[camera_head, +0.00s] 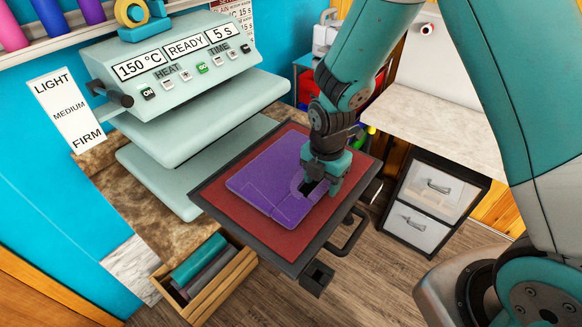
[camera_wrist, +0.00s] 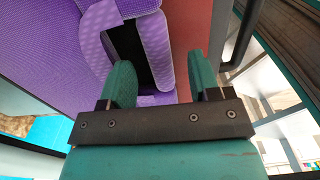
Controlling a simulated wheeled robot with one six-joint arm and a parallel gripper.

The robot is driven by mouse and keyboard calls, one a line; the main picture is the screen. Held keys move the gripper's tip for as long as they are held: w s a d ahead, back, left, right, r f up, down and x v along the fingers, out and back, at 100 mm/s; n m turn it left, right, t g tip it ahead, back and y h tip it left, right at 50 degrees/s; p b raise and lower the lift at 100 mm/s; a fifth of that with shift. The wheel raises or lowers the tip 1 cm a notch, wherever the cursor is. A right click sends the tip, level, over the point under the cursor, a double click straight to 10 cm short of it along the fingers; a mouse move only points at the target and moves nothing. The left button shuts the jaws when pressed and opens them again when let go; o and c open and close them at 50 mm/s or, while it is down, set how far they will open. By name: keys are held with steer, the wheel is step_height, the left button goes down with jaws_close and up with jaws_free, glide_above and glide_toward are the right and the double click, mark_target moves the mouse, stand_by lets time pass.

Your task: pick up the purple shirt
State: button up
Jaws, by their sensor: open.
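The purple shirt (camera_head: 267,182) lies folded and flat on the red pad (camera_head: 311,227) of the pulled-out black-framed tray in the head view. My gripper (camera_head: 322,190) is over the shirt's right part, by its collar. In the wrist view, my gripper (camera_wrist: 160,85) is open, with its two teal fingers apart. The shirt (camera_wrist: 45,45) fills the left and top there, and its collar with a dark neck opening lies between and beyond the fingers. I cannot tell whether the fingertips touch the cloth.
The grey heat press (camera_head: 180,75) stands open to the left of the tray. A grey drawer cabinet (camera_head: 432,200) stands at the right. A black handle (camera_head: 350,232) sticks out from the tray's near right side.

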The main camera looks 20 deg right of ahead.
steer(key=shift+f, duration=0.5)
steer(key=c, duration=1)
jaws_close()
steer(key=shift+r, duration=0.1)
